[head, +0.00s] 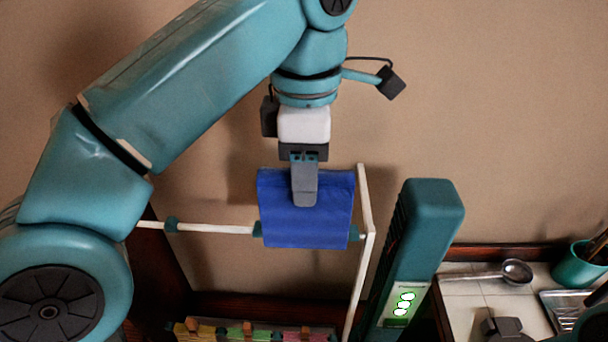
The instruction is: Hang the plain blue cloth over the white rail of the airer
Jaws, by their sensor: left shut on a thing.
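The plain blue cloth (330,222) hangs flat and upright from my left gripper (304,200), whose fingers are shut on its upper middle. The white rail (215,229) of the airer runs across behind the cloth, which hides the rail's middle. The cloth's top edge is above the rail in the picture and its lower edge a little below it. I cannot tell whether the cloth touches the rail. Teal collars (171,225) sit on the rail, some beside the cloth's edges.
The airer's white side frame (367,205) rises just right of the cloth. Several colored pieces (255,332) lie low at the front. At right, a tiled counter (462,290) holds a ladle (516,272), a teal pot (578,268) and a metal tray (563,308).

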